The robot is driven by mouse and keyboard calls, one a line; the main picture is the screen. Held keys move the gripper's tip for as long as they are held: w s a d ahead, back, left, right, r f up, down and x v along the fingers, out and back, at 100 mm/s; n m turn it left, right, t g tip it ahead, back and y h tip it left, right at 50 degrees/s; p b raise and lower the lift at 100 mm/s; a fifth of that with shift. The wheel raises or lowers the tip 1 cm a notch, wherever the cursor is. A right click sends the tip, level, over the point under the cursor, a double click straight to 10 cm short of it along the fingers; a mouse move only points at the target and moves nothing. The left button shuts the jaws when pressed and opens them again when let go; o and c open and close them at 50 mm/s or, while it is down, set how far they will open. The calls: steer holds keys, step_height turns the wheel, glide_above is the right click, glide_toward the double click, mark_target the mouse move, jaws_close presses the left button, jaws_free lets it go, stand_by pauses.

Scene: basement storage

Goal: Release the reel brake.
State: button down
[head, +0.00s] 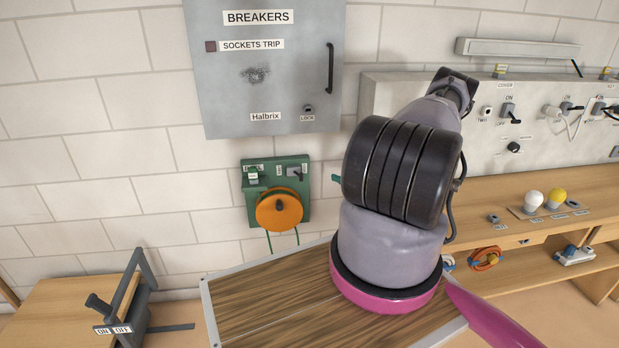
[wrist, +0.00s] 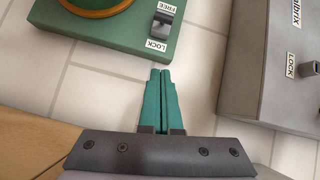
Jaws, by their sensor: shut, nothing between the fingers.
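The green reel box (head: 249,205) with its orange reel (head: 279,211) is mounted on the wall below the grey breaker cabinet. The brake switch (head: 294,172) is at the box's upper right. In the wrist view the same switch (wrist: 164,17) sits between the labels FREE (wrist: 168,8) and LOCK (wrist: 156,45); I cannot tell surely which way its lever points. My gripper (wrist: 161,71) is shut and empty, its teal fingertips just off the box's edge by the LOCK label. In the head view a fingertip (head: 336,178) shows right of the box; my arm hides the rest.
The grey breaker cabinet (head: 266,95) stands out from the wall above. A socket panel (head: 390,92) and a wooden bench (head: 540,195) with bulbs (head: 533,200) are at right. A wooden tabletop (head: 262,300) lies below. An ON/OFF lever device (head: 125,318) stands at lower left.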

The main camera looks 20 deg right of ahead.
mark_target(297, 174)
steer(key=w+a+f, duration=0.1)
steer(key=w+a, duration=0.7)
steer(key=shift+w, duration=0.25)
